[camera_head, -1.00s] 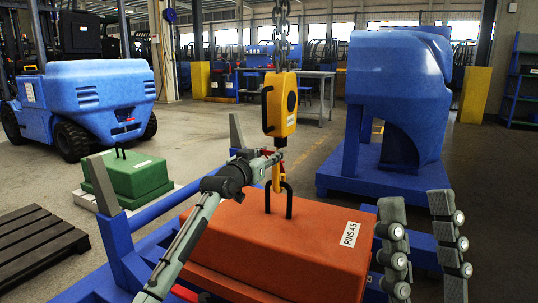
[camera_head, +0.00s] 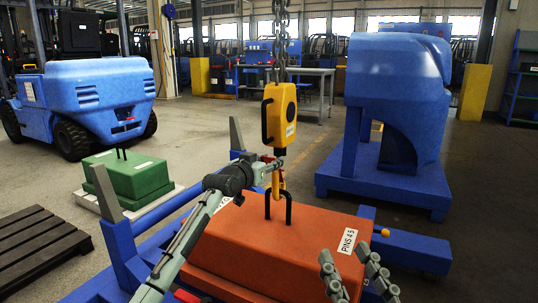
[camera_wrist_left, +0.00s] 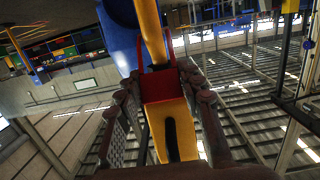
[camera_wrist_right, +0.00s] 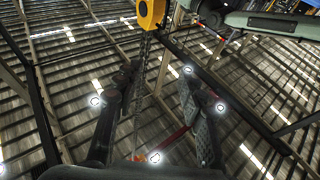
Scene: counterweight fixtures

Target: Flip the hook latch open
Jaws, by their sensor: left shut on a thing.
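The yellow hook block (camera_head: 279,113) hangs on a chain above the orange counterweight (camera_head: 265,250). Its yellow hook (camera_head: 276,180) reaches down to the black lifting loop (camera_head: 289,208); whether it passes through is hard to tell. My left gripper (camera_head: 277,165) is at the hook's throat. In the left wrist view, its fingers (camera_wrist_left: 160,78) stand on both sides of a red part (camera_wrist_left: 163,86), apparently the hook latch, beside the yellow hook (camera_wrist_left: 150,30). The latch is hidden in the head view. My right gripper (camera_head: 346,257) is open and empty, in front of the counterweight's right side.
A blue frame (camera_head: 123,245) surrounds the counterweight. A green weight (camera_head: 128,173) and dark pallet (camera_head: 35,245) lie left. A large blue casting (camera_head: 395,100) stands behind right, and a blue forklift (camera_head: 100,88) back left. The chain (camera_head: 280,35) runs upward.

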